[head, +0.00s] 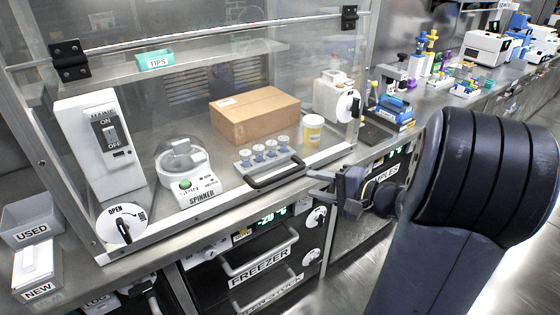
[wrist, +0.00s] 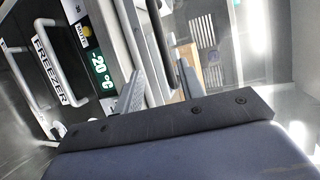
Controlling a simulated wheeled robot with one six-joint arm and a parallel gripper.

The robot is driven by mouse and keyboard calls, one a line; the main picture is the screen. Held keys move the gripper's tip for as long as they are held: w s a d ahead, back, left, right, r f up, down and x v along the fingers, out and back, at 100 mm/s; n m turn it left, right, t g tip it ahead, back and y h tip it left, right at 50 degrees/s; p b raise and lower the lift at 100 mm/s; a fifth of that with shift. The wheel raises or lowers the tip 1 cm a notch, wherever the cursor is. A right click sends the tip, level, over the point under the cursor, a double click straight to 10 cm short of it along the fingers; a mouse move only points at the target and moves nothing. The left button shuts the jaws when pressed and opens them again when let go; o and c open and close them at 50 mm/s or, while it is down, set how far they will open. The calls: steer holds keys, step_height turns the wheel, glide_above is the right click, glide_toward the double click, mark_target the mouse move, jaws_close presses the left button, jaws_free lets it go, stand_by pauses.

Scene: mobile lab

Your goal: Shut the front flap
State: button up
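The front flap (head: 215,165) is a clear panel hung from black hinges on a top rail of the cabinet. It hangs down, with its lower edge near the cabinet's front sill; I cannot tell whether a gap remains there. Its black bar handle (head: 275,175) is at the lower edge, and a dark bar that looks like this handle (wrist: 160,40) shows in the wrist view. My gripper (head: 312,184) is just right of and below the handle's right end. Its two fingers (wrist: 160,88) are apart, with nothing visibly held. Contact with the handle cannot be made out.
Round latch knobs sit at the lower left (head: 123,224) and right (head: 348,106); the left is marked OPEN. Inside are a spinner (head: 187,170), a cardboard box (head: 254,115) and a tube rack (head: 266,160).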

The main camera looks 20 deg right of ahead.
mark_target(281, 178)
steer(key=shift+g, duration=0.4)
steer(key=x, duration=0.7)
steer(key=a+r+x, duration=0.1)
steer(key=x, duration=0.3)
steer(key=shift+s+a+p, duration=0.1)
steer(key=shift+s+p, duration=0.1)
steer(key=shift+p, duration=0.1)
jaws_close()
